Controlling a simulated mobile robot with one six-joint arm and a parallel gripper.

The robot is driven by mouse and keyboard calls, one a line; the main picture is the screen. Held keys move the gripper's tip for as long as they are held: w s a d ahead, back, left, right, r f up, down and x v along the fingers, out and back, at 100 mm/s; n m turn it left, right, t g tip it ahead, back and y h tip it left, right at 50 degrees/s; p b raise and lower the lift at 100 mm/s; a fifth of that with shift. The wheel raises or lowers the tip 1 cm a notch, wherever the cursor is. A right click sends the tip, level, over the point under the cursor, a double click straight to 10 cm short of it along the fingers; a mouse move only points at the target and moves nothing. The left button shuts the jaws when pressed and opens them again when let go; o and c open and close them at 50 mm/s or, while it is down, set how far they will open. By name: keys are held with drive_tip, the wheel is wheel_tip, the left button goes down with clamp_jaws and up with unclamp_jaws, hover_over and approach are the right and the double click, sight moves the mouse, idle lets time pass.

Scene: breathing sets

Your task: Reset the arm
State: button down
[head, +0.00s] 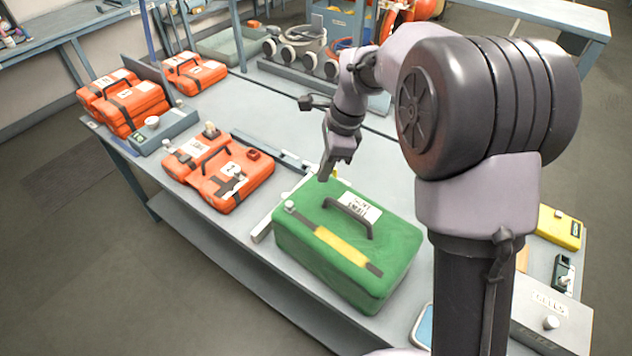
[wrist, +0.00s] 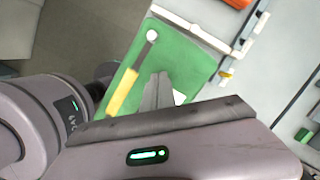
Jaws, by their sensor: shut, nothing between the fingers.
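My arm reaches over a grey workbench (head: 380,165) in the head view. My gripper (head: 325,176) points down, with its fingers together and nothing between them. It is above and just behind a green case (head: 347,243) with a dark handle, a yellow band and a white label. In the wrist view the shut fingers of my gripper (wrist: 158,92) show in front of the green case (wrist: 190,58). I cannot tell the exact gap between the fingertips and the case.
Orange cases (head: 225,178) lie along the left of the bench, with more orange cases (head: 125,104) farther left. A yellow case (head: 560,228) and a grey box (head: 548,322) stand at the right. Bins and a rail stand along the back. Bare bench shows behind the gripper.

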drive_tip(key=s+d+r+n+t+b, duration=0.25)
drive_tip(key=s+n+b, duration=0.2)
drive_tip(key=s, duration=0.45)
drive_tip(key=s+d+r+n+t+b, duration=0.2)
drive_tip(key=s+d+n+b, duration=0.25)
drive_tip(key=s, duration=0.55)
drive_tip(key=s+f+n+t+b, duration=0.1)
drive_tip(key=s+f+n+b, duration=0.2)
drive_tip(key=s+f, duration=0.2)
drive_tip(key=shift+s+d+n+h, duration=0.3)
drive_tip(key=shift+s+d+h, duration=0.15)
drive_tip(key=shift+s, duration=0.45)
drive_tip(key=shift+t, duration=0.25)
